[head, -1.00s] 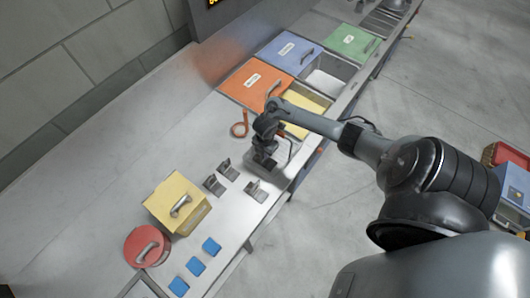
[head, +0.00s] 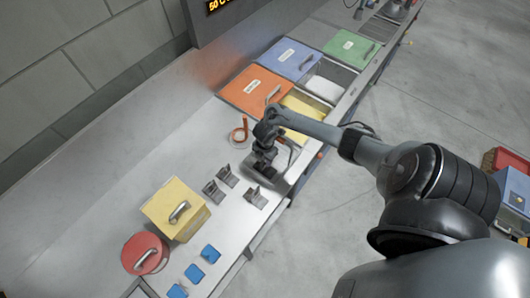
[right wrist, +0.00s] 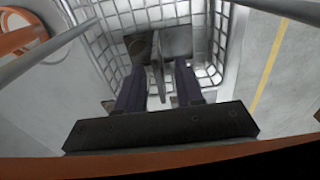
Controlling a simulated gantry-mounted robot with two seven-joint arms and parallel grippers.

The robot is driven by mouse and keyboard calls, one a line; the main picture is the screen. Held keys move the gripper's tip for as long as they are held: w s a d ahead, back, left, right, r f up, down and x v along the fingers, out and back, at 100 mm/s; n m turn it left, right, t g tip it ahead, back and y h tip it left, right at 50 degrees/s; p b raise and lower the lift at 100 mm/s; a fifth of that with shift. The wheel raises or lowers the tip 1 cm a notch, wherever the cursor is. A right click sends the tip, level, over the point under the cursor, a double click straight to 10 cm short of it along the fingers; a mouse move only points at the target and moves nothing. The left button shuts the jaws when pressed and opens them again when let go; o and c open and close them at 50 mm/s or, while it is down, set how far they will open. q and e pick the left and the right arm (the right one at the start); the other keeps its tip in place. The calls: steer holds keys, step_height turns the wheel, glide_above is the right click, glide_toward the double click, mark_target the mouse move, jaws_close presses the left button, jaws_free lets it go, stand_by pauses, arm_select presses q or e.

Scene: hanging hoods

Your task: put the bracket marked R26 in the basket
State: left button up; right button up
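My right gripper (head: 262,168) is over the wire basket (head: 288,158) near the counter's front edge and hides part of it. In the right wrist view its two dark fingers (right wrist: 160,85) are shut on a dark grey bracket (right wrist: 177,40), gripping its thin upright web. The bracket is within the outline of the white wire basket (right wrist: 112,42); I cannot tell whether it touches the bottom. No mark on it is readable. Three other brackets stand on the counter: one (head: 213,192), another (head: 228,177) and a third (head: 255,197). My left gripper is not in view.
Orange (head: 255,90), blue and green lidded bins stand beyond. A yellow box (head: 176,205), a red round lid (head: 145,253) and blue pieces (head: 210,253) are nearer. The counter's left part is clear.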

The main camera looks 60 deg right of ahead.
step_height(320, 180, up, 12)
steer(key=p, duration=0.4)
steer(key=a+m+t, duration=0.2)
steer(key=a+t, duration=0.2)
steer(key=a, duration=1.6)
steer(key=s+a+r+m, duration=0.4)
steer(key=s+r+m, duration=0.7)
steer(key=s+m, duration=0.1)
steer(key=shift+a+r, duration=0.25)
steer(key=shift+r+p, duration=0.1)
steer(key=shift+p, duration=0.2)
